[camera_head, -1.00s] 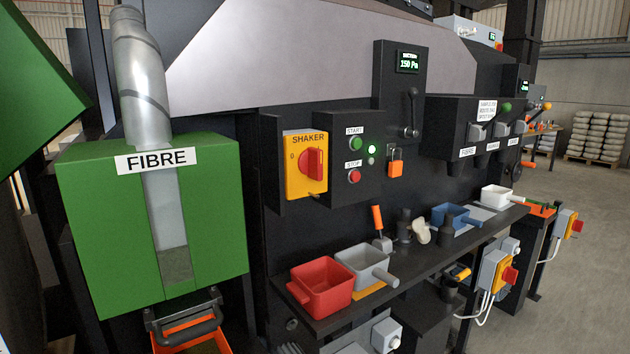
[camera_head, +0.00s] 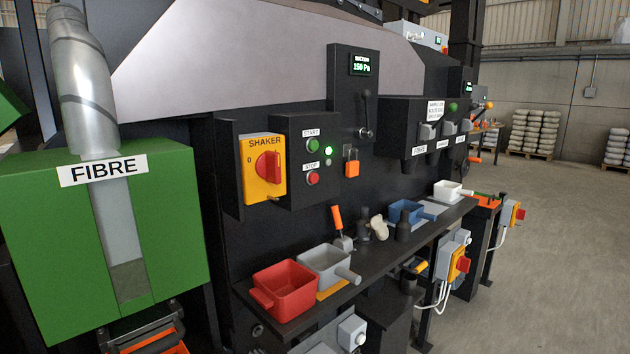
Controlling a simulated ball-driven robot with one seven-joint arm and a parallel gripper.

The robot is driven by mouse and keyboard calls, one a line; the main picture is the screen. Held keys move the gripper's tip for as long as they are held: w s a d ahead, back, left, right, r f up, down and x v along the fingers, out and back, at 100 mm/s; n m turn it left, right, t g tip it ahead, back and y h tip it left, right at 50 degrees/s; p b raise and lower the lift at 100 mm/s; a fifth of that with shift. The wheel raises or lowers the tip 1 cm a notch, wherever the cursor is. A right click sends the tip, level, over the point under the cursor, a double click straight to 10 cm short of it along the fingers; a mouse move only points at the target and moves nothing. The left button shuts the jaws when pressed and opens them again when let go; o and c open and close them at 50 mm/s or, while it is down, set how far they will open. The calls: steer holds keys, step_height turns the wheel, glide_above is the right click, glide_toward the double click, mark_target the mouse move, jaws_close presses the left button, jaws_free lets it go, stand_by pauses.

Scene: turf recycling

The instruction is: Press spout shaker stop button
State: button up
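The red stop button (camera_head: 312,179) sits low on a small black control box (camera_head: 290,190) in the middle of the view, beside its STOP label (camera_head: 311,166). The green start button (camera_head: 312,145) is above it. A pale green indicator lamp (camera_head: 328,150) beside the buttons looks lit. A yellow SHAKER switch plate (camera_head: 264,168) with a red rotary knob (camera_head: 268,166) is left of the buttons. My gripper is not in view.
A shelf (camera_head: 375,262) below juts out, holding a red scoop (camera_head: 285,290), a grey scoop (camera_head: 325,264), a blue scoop (camera_head: 405,211) and small tools. The green FIBRE box (camera_head: 40,230) stands at left. Open floor (camera_head: 560,230) lies at right.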

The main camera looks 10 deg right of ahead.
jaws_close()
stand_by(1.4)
